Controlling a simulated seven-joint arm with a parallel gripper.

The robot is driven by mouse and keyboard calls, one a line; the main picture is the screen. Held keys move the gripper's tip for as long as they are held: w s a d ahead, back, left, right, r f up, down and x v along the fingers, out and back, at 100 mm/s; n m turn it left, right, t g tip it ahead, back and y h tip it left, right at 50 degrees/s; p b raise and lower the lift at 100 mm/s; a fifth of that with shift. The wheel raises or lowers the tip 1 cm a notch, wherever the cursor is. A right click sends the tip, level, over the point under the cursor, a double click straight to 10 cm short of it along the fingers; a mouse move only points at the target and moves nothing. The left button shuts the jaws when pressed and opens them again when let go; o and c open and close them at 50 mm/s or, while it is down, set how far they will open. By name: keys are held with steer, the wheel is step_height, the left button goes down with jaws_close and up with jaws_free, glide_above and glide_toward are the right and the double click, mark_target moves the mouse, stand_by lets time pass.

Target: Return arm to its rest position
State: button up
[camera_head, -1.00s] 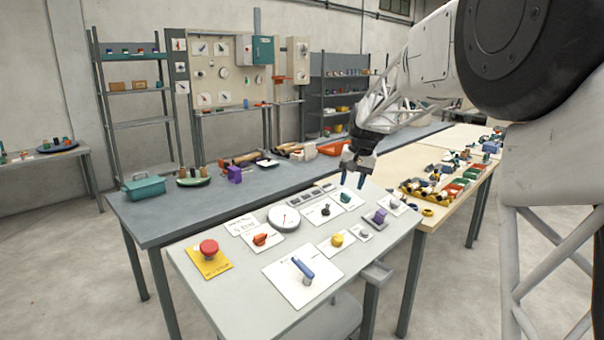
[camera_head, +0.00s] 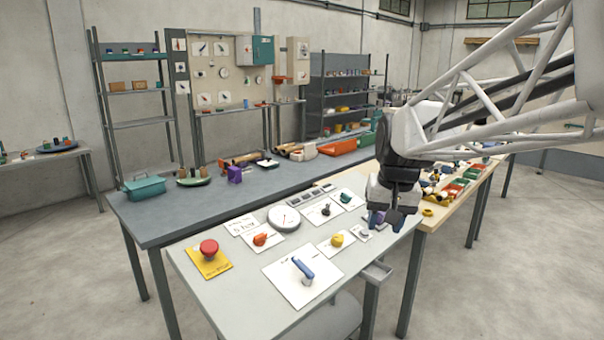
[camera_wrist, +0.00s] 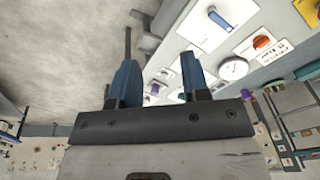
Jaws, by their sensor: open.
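Whether the fingertips clear the panel surface is hard to tell. The panel carries a blue lever (camera_head: 303,268), a red mushroom button (camera_head: 208,247) on a yellow plate, an orange knob (camera_head: 260,239), a yellow knob (camera_head: 337,240) and a round dial (camera_head: 284,217).
A long grey bench (camera_head: 150,225) stands behind the panel, with a teal toolbox (camera_head: 144,188) and a purple block (camera_head: 235,174). A wooden table (camera_head: 440,217) with coloured bins (camera_head: 455,189) is right of my gripper. The floor at the front right is open.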

steer(key=s+f, duration=0.4)
steer(key=s, duration=0.8)
steer(key=s+d+f+n+h, duration=0.1)
steer(key=s+f, duration=0.4)
steer(key=s, duration=0.7)
steer(key=shift+s+d+t, duration=0.3)
steer(key=shift+s, duration=0.05)
